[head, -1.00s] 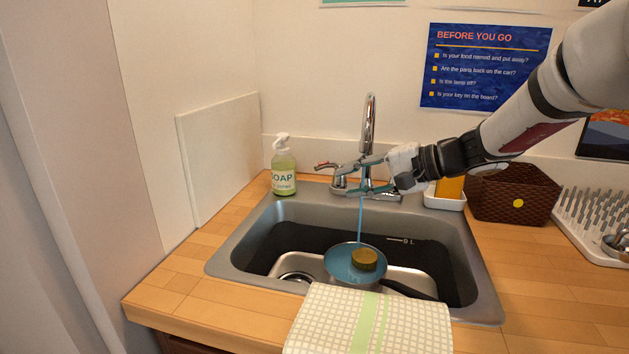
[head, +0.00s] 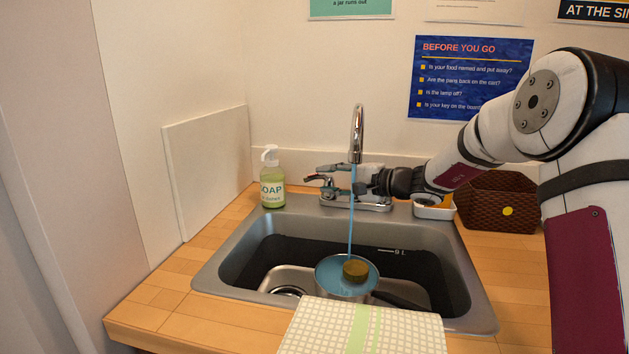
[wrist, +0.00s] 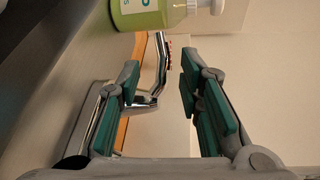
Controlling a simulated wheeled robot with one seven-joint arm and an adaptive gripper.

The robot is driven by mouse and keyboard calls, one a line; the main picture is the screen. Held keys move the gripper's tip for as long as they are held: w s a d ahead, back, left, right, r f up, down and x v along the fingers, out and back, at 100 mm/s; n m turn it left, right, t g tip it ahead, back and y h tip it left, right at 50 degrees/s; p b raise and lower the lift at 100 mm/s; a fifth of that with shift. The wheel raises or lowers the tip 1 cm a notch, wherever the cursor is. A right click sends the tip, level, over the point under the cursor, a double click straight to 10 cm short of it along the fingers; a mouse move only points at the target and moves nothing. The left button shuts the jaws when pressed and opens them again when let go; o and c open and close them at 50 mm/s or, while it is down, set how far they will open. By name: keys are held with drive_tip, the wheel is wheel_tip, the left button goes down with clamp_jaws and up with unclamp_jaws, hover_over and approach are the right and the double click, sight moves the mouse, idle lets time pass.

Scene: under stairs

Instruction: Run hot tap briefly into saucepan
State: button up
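The chrome tap (head: 357,135) runs a thin blue stream into the saucepan (head: 334,289), which stands in the sink (head: 235,250) with its dark handle toward the lower right. Blue water shows in the pan, with a round brownish-yellow item (head: 355,270) in it. My gripper (head: 330,178) is behind the stream, by the red-marked left tap lever (head: 312,177). In the wrist view its green-padded fingers (wrist: 160,75) are apart, and the lever (wrist: 162,62) shows in the gap between their tips. I cannot tell whether a finger touches it.
A soap bottle (head: 272,180) stands just left of the lever, and shows close by in the wrist view (wrist: 150,14). A white dish (head: 434,211) and brown basket (head: 498,205) are at right. A checked towel (head: 335,325) hangs over the sink's front edge.

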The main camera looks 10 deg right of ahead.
sight(317, 178)
drive_tip(key=shift+x, duration=2.45)
clamp_jaws()
